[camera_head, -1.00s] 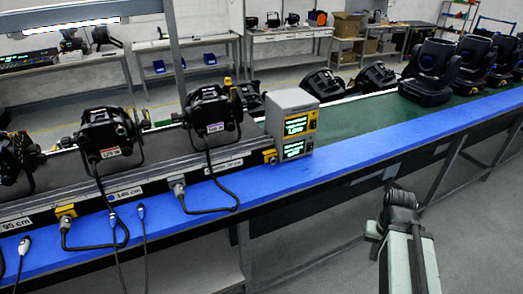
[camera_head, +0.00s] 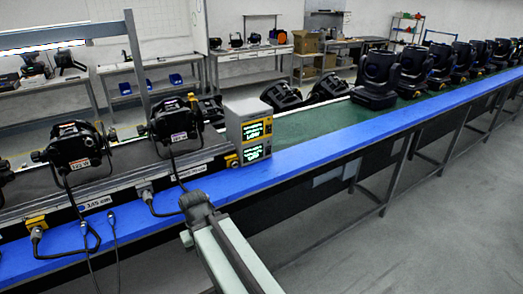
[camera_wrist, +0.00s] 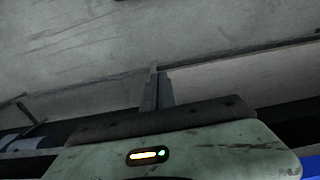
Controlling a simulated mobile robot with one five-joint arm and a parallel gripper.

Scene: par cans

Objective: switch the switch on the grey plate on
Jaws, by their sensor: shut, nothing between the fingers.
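No grey plate with a switch can be made out for certain in either view. A grey box with yellow trim and two lit green displays (camera_head: 248,130) stands on the bench, but I cannot tell a switch on it. My gripper (camera_wrist: 155,82) shows in the wrist view with its dark fingers together and nothing between them. It points at a plain grey surface, apart from any object I can identify. In the head view my pale green arm reaches up from the bottom to a dark joint in front of the bench's blue edge; the fingers cannot be picked out there.
The long bench has a blue front edge (camera_head: 310,157) and a green mat (camera_head: 310,122). Black par cans (camera_head: 80,150) with hanging cables stand at left. Several moving-head lights (camera_head: 378,78) line the bench at right. The grey floor (camera_head: 440,210) at right is clear.

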